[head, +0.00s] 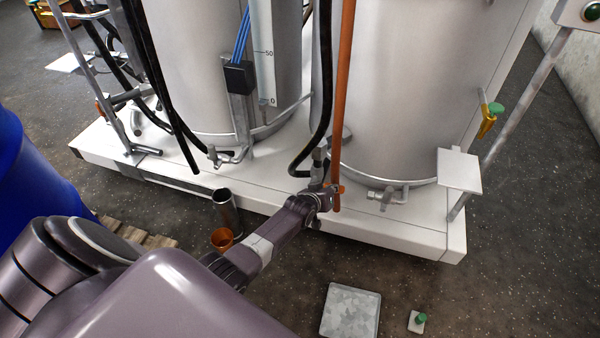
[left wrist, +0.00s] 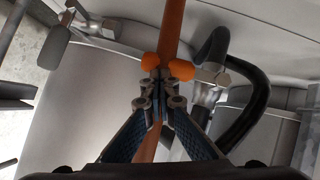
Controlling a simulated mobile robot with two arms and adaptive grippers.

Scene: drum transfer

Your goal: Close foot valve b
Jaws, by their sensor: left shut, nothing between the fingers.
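My left gripper (head: 324,194) reaches out to the front edge of the white skid, at the foot of the right tank. Its fingers are shut with nothing between them. In the left wrist view the fingertips (left wrist: 160,92) are together, just in front of an orange rod with a winged orange end (left wrist: 166,66). The orange rod (head: 345,90) also hangs down in the head view. A grey fitting with a black hose (head: 318,158) is right beside the gripper. Small metal foot valves sit at the left tank (head: 216,156) and right tank (head: 385,198). No label shows which is b.
The white skid (head: 420,235) carries the left tank (head: 190,70) and the right tank (head: 405,80). A grey plate (head: 350,312) lies on the floor.

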